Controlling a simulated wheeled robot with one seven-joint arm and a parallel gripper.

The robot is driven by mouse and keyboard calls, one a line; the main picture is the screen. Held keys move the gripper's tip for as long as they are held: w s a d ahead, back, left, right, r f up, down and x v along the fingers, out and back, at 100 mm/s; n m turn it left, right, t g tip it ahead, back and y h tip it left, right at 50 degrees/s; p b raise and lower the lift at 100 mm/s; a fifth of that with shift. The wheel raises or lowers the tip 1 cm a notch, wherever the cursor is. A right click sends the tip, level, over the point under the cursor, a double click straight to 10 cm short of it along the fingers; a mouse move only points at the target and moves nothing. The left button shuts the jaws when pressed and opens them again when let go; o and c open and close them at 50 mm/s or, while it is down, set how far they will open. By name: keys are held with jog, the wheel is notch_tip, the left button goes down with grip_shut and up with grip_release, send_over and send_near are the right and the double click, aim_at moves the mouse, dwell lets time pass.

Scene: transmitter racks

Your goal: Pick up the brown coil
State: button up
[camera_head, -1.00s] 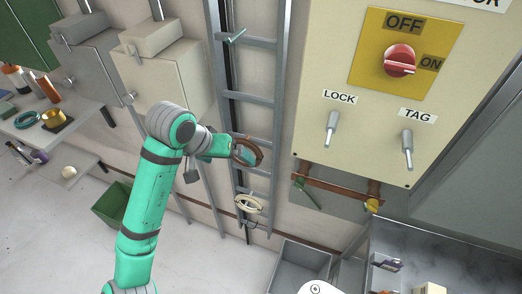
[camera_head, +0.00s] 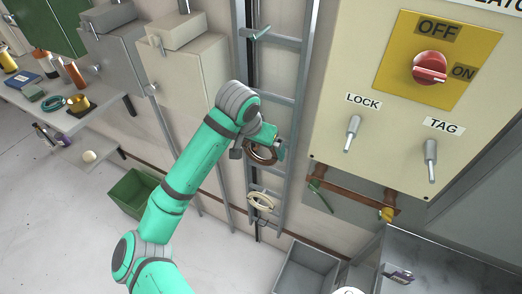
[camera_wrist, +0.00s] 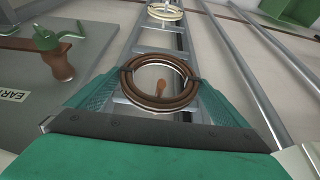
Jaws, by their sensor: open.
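The brown coil (camera_head: 260,154) hangs on the grey cable ladder at the wall.
A cream coil (camera_head: 262,201) hangs lower on the ladder (camera_head: 287,105). A large beige switch panel (camera_head: 385,140) stands right of it, with a brown bar and handles below. Grey boxes (camera_head: 185,75) are on the wall at left. A grey bin (camera_head: 305,270) and green bin (camera_head: 133,193) are below.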

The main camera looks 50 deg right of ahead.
jog(key=shift+x, duration=2.3)
jog(key=c, duration=0.8)
jog(key=shift+s+r, duration=0.1)
jog(key=shift+r, duration=0.05)
jog(key=shift+a+r, duration=0.2)
jog(key=shift+r, duration=0.3)
jog(key=r, duration=0.6)
jog(key=shift+a, duration=0.25)
jog(key=s+a, duration=0.1)
jog(key=a, duration=0.5)
jog(key=s+a, duration=0.2)
jog(key=a, duration=0.4)
jog(key=s+a, duration=0.2)
jog(key=a, duration=0.4)
jog(key=shift+s+a+f, duration=0.1)
jog(key=shift+s+a, duration=0.1)
jog(key=shift+s, duration=0.05)
